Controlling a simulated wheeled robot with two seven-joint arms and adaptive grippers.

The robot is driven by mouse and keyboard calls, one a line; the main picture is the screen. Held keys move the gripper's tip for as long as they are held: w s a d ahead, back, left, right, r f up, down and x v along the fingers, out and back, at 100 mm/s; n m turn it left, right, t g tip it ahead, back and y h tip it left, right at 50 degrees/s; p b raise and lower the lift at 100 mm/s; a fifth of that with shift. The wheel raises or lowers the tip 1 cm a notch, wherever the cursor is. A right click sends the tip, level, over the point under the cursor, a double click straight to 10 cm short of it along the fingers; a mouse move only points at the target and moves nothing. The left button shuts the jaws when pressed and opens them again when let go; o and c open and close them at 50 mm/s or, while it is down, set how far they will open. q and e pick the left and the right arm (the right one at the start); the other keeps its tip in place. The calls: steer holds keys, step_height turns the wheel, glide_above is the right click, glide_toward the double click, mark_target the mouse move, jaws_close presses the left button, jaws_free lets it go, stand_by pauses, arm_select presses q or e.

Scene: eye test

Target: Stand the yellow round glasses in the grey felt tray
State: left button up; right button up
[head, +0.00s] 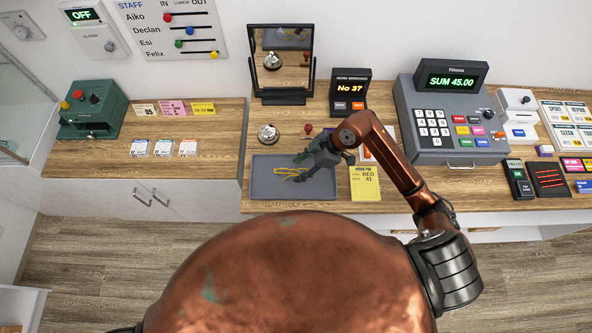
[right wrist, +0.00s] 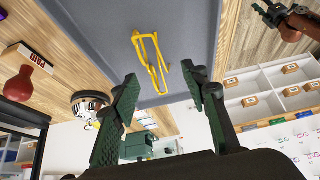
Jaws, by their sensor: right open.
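The yellow glasses (head: 290,171) are in the grey felt tray (head: 266,187), near its middle. They also show in the right wrist view (right wrist: 151,60) as a thin yellow frame against the grey tray (right wrist: 200,40). I cannot tell for sure whether they stand or lie. My right gripper (head: 299,164) is over the tray, close to the glasses. In the right wrist view its two dark green fingers (right wrist: 160,74) are apart, with nothing between them, and the glasses are just beyond the tips. A dark gripper on a copper arm, seemingly my left (right wrist: 273,14), shows at upper right there; its jaws are unclear.
A bell (head: 268,134) and a small red item (head: 308,129) stand behind the tray. A mirror (head: 281,72) stands further back. A yellow notepad (head: 365,184) lies right of the tray, and a cash register (head: 443,115) stands further right.

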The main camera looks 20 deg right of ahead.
steer(key=v, duration=0.9)
steer(key=shift+a, duration=0.1)
